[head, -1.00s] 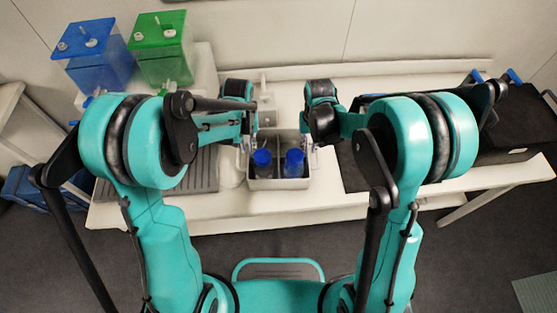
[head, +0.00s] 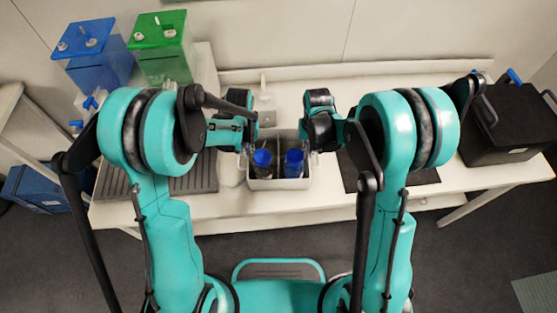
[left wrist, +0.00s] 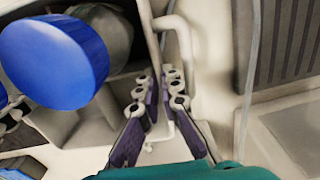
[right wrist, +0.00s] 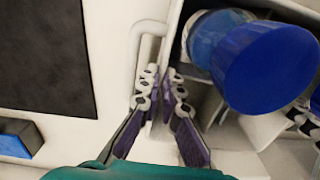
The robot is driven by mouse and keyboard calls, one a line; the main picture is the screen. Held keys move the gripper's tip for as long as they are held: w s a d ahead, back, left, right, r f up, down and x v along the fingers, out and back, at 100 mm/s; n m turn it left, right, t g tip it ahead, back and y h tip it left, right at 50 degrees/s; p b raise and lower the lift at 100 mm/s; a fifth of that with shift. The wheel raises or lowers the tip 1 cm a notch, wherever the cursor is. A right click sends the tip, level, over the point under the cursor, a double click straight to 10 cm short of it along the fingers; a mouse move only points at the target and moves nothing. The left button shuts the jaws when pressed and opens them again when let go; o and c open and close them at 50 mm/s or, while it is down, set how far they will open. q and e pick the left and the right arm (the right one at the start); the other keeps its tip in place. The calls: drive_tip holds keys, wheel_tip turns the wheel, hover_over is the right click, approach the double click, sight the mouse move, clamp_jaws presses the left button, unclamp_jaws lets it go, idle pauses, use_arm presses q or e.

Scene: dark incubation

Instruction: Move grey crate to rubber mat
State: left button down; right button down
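The grey crate (head: 280,183) stands on the white bench between my grippers and holds two blue-capped bottles (head: 262,158) (head: 294,158). My left gripper (head: 246,148) is at its left end, and my right gripper (head: 306,143) at its right end. In the left wrist view the fingers (left wrist: 158,90) close in on the crate's end wall and handle. In the right wrist view the fingers (right wrist: 160,85) do the same at the other end. A flat black mat (head: 352,177), likely the rubber mat, lies right of the crate, partly hidden by my right arm.
A ribbed grey mat (head: 203,172) lies left of the crate. Blue (head: 98,60) and green (head: 160,50) tanks stand at the back left. A black box (head: 505,125) stands at the bench's right end. A white fixture (head: 264,98) is behind the crate.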

use_arm(q)
drive_tip(key=shift+r, duration=0.1)
use_arm(e)
drive_tip(key=shift+r, duration=0.15)
